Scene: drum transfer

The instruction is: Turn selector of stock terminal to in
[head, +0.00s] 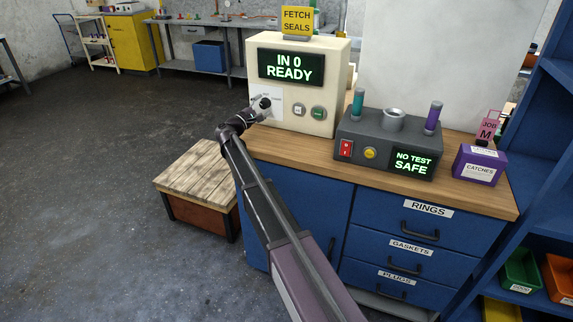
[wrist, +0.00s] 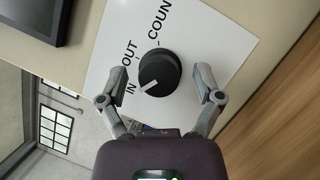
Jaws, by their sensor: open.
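The stock terminal (head: 298,75) is a cream box on the wooden bench top, and its screen reads "IN 0 READY". Its selector is a round black knob (wrist: 160,70) on a white plate marked IN, OUT and COUNT. The white pointer on the knob points to the lower left, toward the IN label (wrist: 131,87). My gripper (wrist: 156,91) is open, with one finger on each side of the knob's near side and gaps to it. In the head view, my gripper (head: 257,108) is at the terminal's lower left face and partly hides the selector.
Two round buttons (head: 318,113) are right of the selector. A grey tester (head: 375,150) with upright coloured handles and a purple catches box (head: 480,165) stand to the right on the bench. A low wooden-topped stand (head: 195,172) is left of the blue drawers. Floor at left is clear.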

